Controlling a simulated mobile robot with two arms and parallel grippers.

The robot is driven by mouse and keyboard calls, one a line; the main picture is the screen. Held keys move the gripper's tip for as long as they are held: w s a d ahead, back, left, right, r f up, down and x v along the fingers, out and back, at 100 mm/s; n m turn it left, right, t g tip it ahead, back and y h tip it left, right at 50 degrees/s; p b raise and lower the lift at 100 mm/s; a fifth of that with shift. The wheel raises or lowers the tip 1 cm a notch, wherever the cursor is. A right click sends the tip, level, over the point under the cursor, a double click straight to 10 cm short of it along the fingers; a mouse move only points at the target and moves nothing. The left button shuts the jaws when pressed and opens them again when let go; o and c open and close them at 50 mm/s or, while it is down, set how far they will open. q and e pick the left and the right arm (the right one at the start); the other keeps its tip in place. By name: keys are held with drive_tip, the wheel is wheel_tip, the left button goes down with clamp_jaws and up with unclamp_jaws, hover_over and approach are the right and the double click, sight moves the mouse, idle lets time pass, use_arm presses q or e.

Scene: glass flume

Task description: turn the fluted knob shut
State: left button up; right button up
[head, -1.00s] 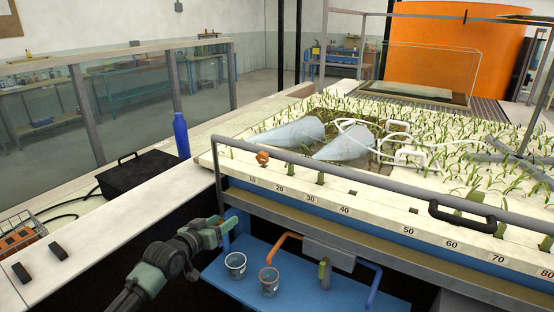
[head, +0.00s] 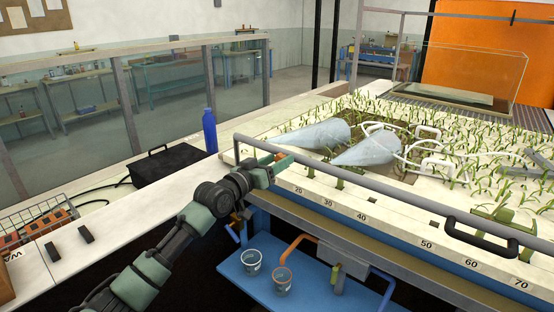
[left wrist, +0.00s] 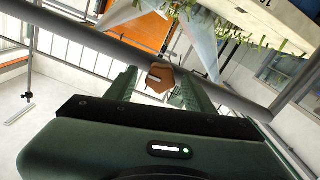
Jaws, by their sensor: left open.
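The fluted knob (left wrist: 160,77) is a small orange-brown knob with a lobed edge and a pale slot-like mark on its face. In the left wrist view it shows between the two green fingers of my left gripper (left wrist: 157,80), which is open. I cannot tell whether either finger touches it. In the head view my left gripper (head: 275,164) is at the near left corner of the flume top, beside the grey rail, and mostly hides the knob there. My right gripper is not in view.
A grey rail (head: 370,190) runs along the flume's near edge, close to my left gripper. A blue bottle (head: 209,131) and a black case (head: 168,165) stand to the left. Two cups (head: 251,262) sit on the blue shelf (head: 305,293) below.

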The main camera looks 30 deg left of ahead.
use_arm(q)
clamp_jaws()
drive_tip(key=shift+n, duration=0.3)
drive_tip(key=n+p, duration=0.2)
drive_tip(key=n, duration=0.1)
drive_tip(key=shift+n, duration=0.3)
drive_tip(key=n+p, duration=0.2)
drive_tip(key=n, duration=0.3)
drive_tip(key=shift+a, duration=0.1)
drive_tip(key=n+p, duration=0.1)
drive_tip(key=n, duration=0.3)
drive_tip(key=shift+p, duration=0.4)
drive_tip(key=shift+f+n+p, duration=0.2)
drive_tip(key=shift+n+p, duration=0.8)
drive_tip(key=shift+n, duration=1.3)
